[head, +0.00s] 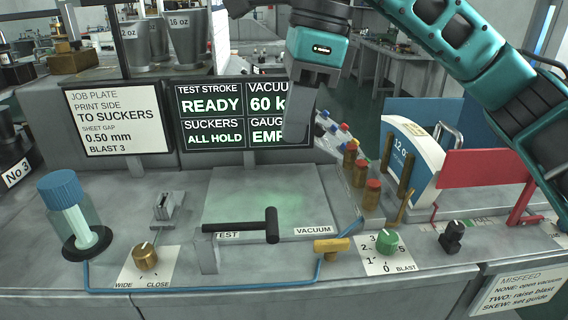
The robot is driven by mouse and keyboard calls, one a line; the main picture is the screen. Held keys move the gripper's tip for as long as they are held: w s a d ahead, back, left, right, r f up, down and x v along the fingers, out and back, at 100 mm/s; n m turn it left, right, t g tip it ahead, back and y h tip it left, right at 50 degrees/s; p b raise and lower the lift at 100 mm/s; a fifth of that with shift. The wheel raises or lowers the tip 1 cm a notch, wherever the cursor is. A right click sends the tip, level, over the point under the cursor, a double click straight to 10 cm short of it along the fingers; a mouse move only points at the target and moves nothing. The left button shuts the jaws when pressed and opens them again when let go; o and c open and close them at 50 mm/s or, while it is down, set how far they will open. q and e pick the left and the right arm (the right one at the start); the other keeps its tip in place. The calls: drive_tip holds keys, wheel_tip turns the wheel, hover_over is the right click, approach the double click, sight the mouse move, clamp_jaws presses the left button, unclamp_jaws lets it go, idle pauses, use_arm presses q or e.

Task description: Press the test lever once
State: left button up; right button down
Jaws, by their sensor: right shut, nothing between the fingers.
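The test lever (243,228) is a black bar with a T-shaped end, fixed to a grey post beside the "TEST" label on the bench front. The bar points right, roughly level. My right gripper (297,136) hangs with its shut fingers pointing down, above and behind the lever in the picture, apart from it. It covers part of the status screen (213,142), which reads test stroke "READY" and suckers "ALL HOLD". Part of the vacuum and gauge fields is hidden. My left gripper is out of view.
A brass knob (146,256), a yellow valve handle (331,246) and a green blast knob (387,241) flank the lever. A blue-capped jar (67,214) stands left. Brass posts with red tops (360,172) and a white-and-blue carton (411,158) stand right. The grey plate (262,190) behind the lever is clear.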

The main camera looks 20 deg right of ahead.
sight(272, 219)
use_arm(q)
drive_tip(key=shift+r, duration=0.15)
use_arm(e)
drive_tip(key=f, duration=0.4)
drive_tip(key=a+f, duration=0.1)
drive_tip(key=f, duration=0.3)
drive_tip(key=a+f, duration=0.1)
drive_tip(key=f, duration=0.4)
drive_tip(key=shift+w+a, duration=0.25)
drive_tip(key=shift+w, duration=0.1)
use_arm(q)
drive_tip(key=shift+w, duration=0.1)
